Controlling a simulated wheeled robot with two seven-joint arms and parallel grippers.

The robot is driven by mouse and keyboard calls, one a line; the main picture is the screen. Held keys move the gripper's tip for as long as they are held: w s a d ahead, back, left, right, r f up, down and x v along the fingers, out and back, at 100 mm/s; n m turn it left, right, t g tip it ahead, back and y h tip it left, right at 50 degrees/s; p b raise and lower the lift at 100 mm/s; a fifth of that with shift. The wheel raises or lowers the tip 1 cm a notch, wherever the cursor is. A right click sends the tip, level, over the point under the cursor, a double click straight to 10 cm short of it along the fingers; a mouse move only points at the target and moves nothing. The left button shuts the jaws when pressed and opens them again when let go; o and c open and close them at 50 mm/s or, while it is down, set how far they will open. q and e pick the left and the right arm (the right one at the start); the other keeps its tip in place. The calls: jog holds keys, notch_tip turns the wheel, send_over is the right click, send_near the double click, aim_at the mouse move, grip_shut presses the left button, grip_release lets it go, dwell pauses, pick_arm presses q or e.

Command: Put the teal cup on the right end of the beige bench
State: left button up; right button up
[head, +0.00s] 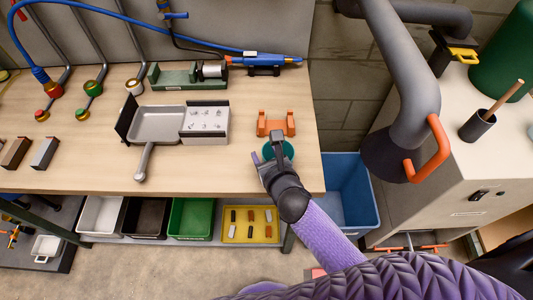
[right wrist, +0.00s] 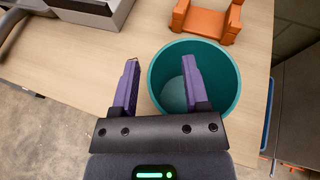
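The teal cup (head: 289,149) stands upright on the right end of the beige bench (head: 222,171), near its front edge, partly hidden by my right gripper (head: 271,151) in the head view. In the right wrist view the cup (right wrist: 225,80) is seen from above and looks empty. My right gripper (right wrist: 160,70) is open. One finger reaches over the cup's opening and the other is outside its left side, with the near-left wall between them. I see gaps between the fingers and the wall. My left gripper is not in view.
An orange cradle (head: 276,124) stands just behind the cup. A grey pan (head: 158,125) and a tray (head: 206,123) lie to the left. A blue bin (head: 350,190) is on the floor beyond the bench's right edge.

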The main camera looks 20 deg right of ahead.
jog(key=shift+r, duration=0.2)
jog(key=p+v, duration=0.2)
jog(key=v, duration=0.9)
jog(key=shift+s+p, duration=0.4)
jog(key=shift+s, duration=0.05)
jog(key=shift+r, duration=0.1)
